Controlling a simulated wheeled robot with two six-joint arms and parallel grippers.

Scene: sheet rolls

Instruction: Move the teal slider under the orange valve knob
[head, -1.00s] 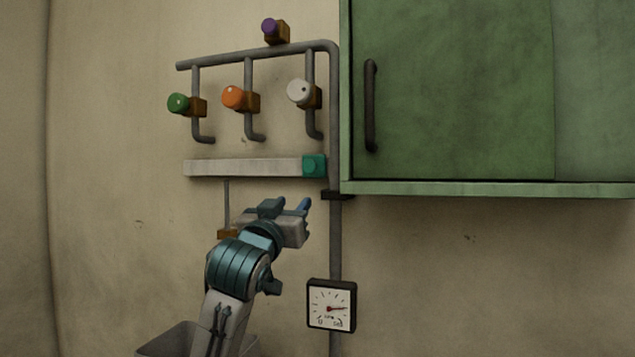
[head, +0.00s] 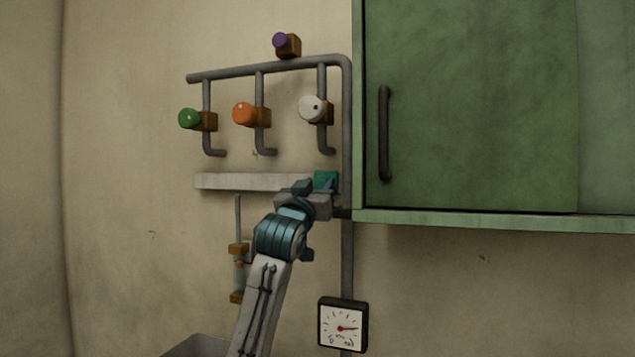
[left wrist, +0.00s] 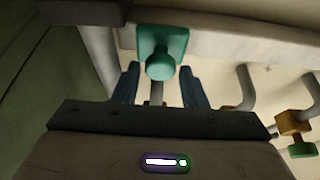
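The teal slider (head: 326,181) sits at the right end of the pale horizontal rail (head: 240,181), below the white knob. In the left wrist view, the slider's round teal knob (left wrist: 162,62) shows just ahead of and between my finger tips. My left gripper (head: 317,187) is open, its two blue fingers apart (left wrist: 158,85); in the head view it partly covers the slider's lower left. I cannot tell whether the fingers touch the slider. The orange valve knob (head: 244,113) is above the middle of the rail, left of the slider. My right gripper is not in view.
A green valve knob (head: 189,118) and a white one (head: 312,108) flank the orange knob. A purple knob (head: 281,41) is on the top pipe. A green cabinet (head: 470,110) juts out at right. A gauge (head: 343,325) hangs below. The rail left of the slider is clear.

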